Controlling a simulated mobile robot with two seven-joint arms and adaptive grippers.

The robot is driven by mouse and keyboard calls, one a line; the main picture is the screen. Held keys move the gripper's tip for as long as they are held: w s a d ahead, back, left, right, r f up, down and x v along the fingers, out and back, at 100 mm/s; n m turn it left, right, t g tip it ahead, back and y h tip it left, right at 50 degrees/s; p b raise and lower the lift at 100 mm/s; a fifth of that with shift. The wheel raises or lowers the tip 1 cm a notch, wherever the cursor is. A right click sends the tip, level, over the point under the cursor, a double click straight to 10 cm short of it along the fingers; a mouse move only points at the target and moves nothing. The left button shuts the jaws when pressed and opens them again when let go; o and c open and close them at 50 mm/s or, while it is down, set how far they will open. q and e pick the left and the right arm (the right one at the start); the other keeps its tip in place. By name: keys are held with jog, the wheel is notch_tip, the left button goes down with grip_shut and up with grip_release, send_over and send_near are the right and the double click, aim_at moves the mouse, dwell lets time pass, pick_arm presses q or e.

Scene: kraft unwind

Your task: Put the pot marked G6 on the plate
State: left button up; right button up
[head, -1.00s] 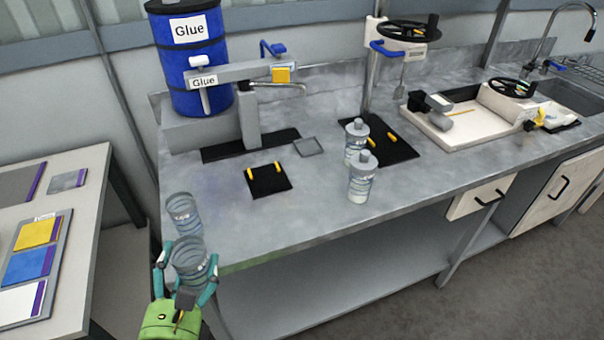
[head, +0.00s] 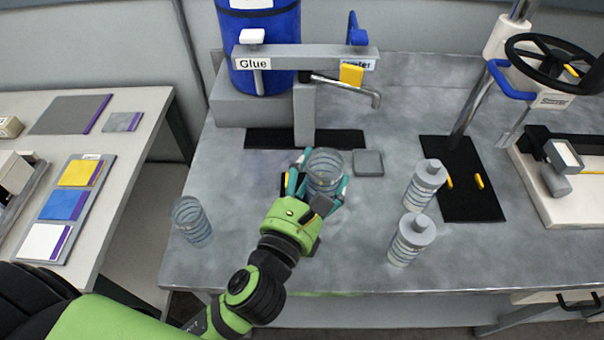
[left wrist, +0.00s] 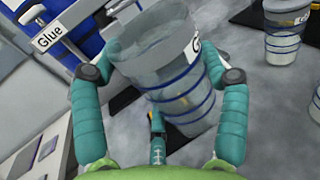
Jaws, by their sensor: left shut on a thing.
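My left gripper (head: 320,178) is shut on a clear, blue-banded open pot (head: 325,163), held over the bench below the glue tap. In the left wrist view the pot (left wrist: 165,60) sits between both fingers, tilted in the picture; its label is cut off after a "G", so I cannot read the full mark. A black square plate with yellow pegs is mostly hidden beneath the pot and gripper; a dark part of it (left wrist: 190,126) shows below the pot in the left wrist view. I cannot tell whether pot and plate touch. My right gripper is not in view.
A similar open pot (head: 191,221) stands at the bench's left edge. Two lidded pots (head: 425,184) (head: 411,239) stand to the right. The glue tap (head: 305,105), a small grey square (head: 369,163) and a black mat (head: 462,180) are nearby.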

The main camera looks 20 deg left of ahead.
pick_arm(q)
jog(key=w+a+f, duration=0.2)
jog(key=f, duration=0.1)
jog(key=w+a+f+b, duration=0.1)
jog(key=w+f, duration=0.1)
jog(key=f, duration=0.1)
jog(key=w+a+f, duration=0.2)
jog(key=w+f, duration=0.1)
jog(key=shift+a, duration=0.35)
jog(key=shift+f, duration=0.35)
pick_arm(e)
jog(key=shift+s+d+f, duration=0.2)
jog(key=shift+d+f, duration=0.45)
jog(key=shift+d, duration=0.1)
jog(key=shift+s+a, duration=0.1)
pick_arm(q)
jog(key=shift+f+b, duration=0.2)
jog(key=shift+b, duration=0.2)
jog(key=o, duration=1.2)
jog(key=shift+r, duration=0.1)
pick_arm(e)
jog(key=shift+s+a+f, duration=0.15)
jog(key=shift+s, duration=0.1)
